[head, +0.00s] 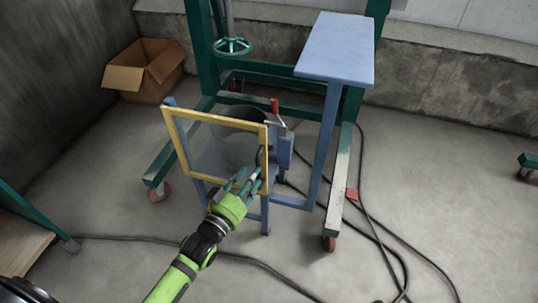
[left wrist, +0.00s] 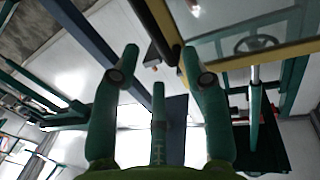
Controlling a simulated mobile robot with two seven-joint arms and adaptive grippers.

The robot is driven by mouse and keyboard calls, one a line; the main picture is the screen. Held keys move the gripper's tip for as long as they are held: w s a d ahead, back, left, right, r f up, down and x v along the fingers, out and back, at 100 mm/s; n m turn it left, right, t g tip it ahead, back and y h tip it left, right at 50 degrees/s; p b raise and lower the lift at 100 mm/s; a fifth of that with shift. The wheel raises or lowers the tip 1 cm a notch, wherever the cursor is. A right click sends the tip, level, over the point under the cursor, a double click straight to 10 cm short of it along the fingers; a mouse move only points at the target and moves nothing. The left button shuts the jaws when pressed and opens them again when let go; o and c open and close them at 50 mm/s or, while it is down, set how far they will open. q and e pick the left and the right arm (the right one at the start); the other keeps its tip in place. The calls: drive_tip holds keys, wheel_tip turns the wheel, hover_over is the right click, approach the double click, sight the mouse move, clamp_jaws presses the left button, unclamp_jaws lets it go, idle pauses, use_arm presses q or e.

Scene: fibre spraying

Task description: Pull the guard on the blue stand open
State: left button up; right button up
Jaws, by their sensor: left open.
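The guard (head: 216,118) is a clear panel in a yellow frame on the blue stand (head: 265,213), in the middle of the head view. A corner of the guard's yellow frame (left wrist: 163,22) is just beyond the fingertips. My right gripper is not in view.
A red-handled lever (head: 275,106) is right of the guard. A blue shelf plate (head: 338,48) stands higher at the right. A green wheeled frame (head: 340,185) surrounds the stand. Dark cables (head: 375,235) lie on the floor. An open cardboard box (head: 148,75) is at the back left.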

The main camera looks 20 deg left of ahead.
use_arm(q)
drive_tip(key=b+x, duration=0.1)
drive_tip(key=x, duration=0.4)
drive_tip(key=shift+w+d, duration=0.15)
drive_tip(key=shift+w, duration=0.15)
drive_tip(key=shift+r, duration=0.1)
clamp_jaws()
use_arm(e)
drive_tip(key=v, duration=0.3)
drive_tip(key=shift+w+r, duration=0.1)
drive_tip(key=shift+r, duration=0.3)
